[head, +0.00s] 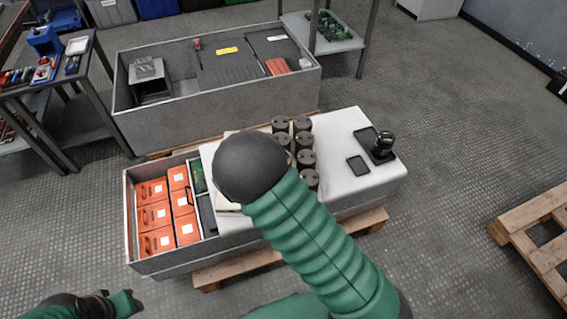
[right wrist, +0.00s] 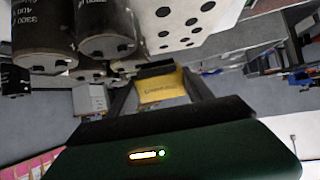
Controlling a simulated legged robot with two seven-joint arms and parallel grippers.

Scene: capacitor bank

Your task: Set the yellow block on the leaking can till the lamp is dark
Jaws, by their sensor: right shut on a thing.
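A yellow block (right wrist: 160,88) with dark lettering sits between the two dark fingers of my right gripper (right wrist: 158,76), which is shut on it. In the head view my right arm's black rounded end hides the block and the fingers. Dark cylindrical cans (head: 306,159) stand in two rows on the white top, just right of that black end. In the right wrist view, which looks upside down, the cans (right wrist: 103,30) are at upper left, apart from the block. I cannot tell which can leaks or make out a lit lamp. My left gripper (head: 100,300) is low at left, its jaws unclear.
The white top (head: 345,125) also bears a black tray (head: 372,138) with a dark upright object and a small black pad (head: 357,164). A grey crate (head: 128,225) with orange boxes adjoins at left. A larger grey bin (head: 215,108) is behind. A white dotted panel (right wrist: 185,20) is near the cans.

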